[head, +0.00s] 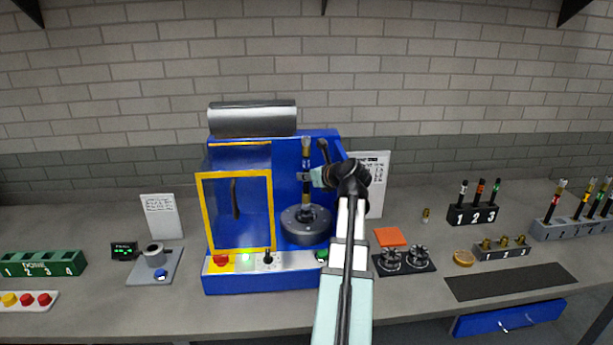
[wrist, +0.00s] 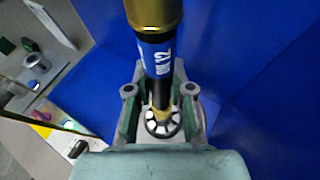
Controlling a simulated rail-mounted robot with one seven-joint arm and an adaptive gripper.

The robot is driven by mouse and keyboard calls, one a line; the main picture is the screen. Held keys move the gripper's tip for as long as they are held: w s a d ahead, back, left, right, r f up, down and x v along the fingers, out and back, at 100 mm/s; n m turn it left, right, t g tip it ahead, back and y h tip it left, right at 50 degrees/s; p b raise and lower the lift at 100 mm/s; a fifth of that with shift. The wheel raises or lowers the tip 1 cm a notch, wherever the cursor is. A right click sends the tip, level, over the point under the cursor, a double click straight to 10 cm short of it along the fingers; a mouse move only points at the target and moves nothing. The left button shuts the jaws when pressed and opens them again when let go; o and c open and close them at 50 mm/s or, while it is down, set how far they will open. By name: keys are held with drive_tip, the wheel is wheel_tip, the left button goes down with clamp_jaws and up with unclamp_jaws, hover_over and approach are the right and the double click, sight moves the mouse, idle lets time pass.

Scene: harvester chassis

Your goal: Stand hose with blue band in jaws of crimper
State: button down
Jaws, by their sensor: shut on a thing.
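The hose with the blue band (wrist: 158,58) is black, with a brass fitting (wrist: 152,12) on its upper end. It stands about upright in my gripper (wrist: 160,98), whose fingers are shut on it from both sides. In the head view the hose (head: 306,147) is above the crimper's round dark jaw head (head: 305,225), and my gripper (head: 306,177) comes from the right. In the wrist view its lower brass end lines up with the ring of jaws (wrist: 163,125). I cannot tell how far it reaches into the opening.
The blue crimper (head: 240,283) has a yellow-framed door (head: 205,215) left of the jaws and a control panel (head: 250,263) in front. Racks with other hoses (head: 475,213) stand at the right. Two die sets (head: 405,262) and an orange pad (head: 390,237) lie right of my arm.

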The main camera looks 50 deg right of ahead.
sight(309, 197)
drive_tip(key=shift+f, duration=0.15)
drive_tip(key=shift+f+b, duration=1.1)
drive_tip(key=shift+f, duration=2.7)
drive_tip(key=c, duration=1)
unclamp_jaws()
drive_tip(key=shift+o, duration=0.2)
drive_tip(key=v, duration=0.7)
drive_tip(key=shift+s, duration=0.25)
drive_tip(key=shift+r, duration=0.15)
